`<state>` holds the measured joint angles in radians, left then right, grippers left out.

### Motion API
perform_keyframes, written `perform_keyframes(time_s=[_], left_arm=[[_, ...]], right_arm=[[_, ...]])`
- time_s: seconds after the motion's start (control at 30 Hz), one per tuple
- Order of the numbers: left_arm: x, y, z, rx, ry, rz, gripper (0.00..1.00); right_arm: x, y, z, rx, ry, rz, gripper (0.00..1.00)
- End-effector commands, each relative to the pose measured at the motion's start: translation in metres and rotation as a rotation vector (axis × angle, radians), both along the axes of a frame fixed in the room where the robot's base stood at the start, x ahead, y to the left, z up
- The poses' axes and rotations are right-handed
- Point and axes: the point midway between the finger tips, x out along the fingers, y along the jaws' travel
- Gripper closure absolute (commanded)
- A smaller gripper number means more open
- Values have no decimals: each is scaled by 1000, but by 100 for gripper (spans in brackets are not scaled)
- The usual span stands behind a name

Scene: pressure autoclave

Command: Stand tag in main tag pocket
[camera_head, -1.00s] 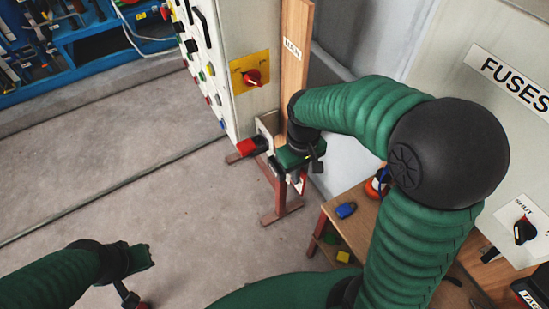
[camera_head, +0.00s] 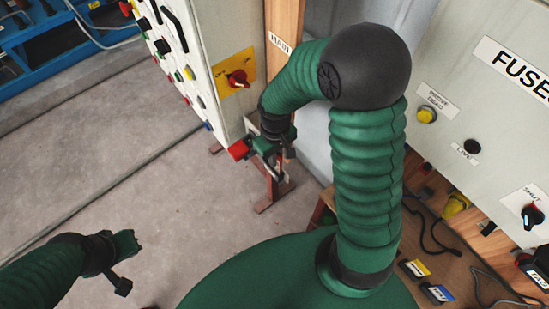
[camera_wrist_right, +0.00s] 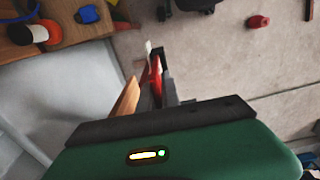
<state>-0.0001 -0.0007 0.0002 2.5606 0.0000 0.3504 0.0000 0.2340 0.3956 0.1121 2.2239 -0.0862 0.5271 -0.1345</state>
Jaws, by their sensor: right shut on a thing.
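My right gripper (camera_head: 262,152) is low beside the grey cabinet, near the foot of the wooden post. It is shut on a red tag (camera_head: 238,150), which shows at the gripper's left. In the right wrist view the tag (camera_wrist_right: 155,76) is a narrow red strip between the fingers, seen nearly edge-on. The post carries a small label (camera_head: 279,43) that seems to read MAIN. A pale pocket-like edge (camera_head: 252,124) shows behind the gripper; the arm hides most of it, so I cannot tell whether the tag touches it. My left gripper (camera_head: 126,266) is open and empty over the floor.
The cabinet has a yellow plate with a red rotary switch (camera_head: 238,79). The FUSES panel (camera_head: 480,110) stands at right, above a wooden bench (camera_head: 455,275) with cables and small labelled blocks. The floor (camera_head: 120,190) at left is clear.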

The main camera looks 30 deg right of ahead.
Motion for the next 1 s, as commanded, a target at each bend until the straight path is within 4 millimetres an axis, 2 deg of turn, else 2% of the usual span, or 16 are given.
perform_keyframes(time_s=[0.1,0.27,0.3,0.47,0.77,0.87,1.0], left_arm=[[0,0,2,0,0,0,100],[0,0,2,0,0,0,100],[0,0,2,0,0,0,100],[0,0,2,0,0,0,100],[0,0,2,0,0,0,100],[0,0,1,0,0,0,100],[0,0,-2,0,0,0,100]], right_arm=[[0,0,-15,0,3,0,100],[0,0,-16,0,-2,-1,100],[-1,0,-16,0,-2,0,92],[-1,0,-15,0,-2,0,71],[0,0,-14,-1,-1,0,71],[1,0,-4,-2,-6,0,71],[1,0,27,-2,-10,-1,71]])
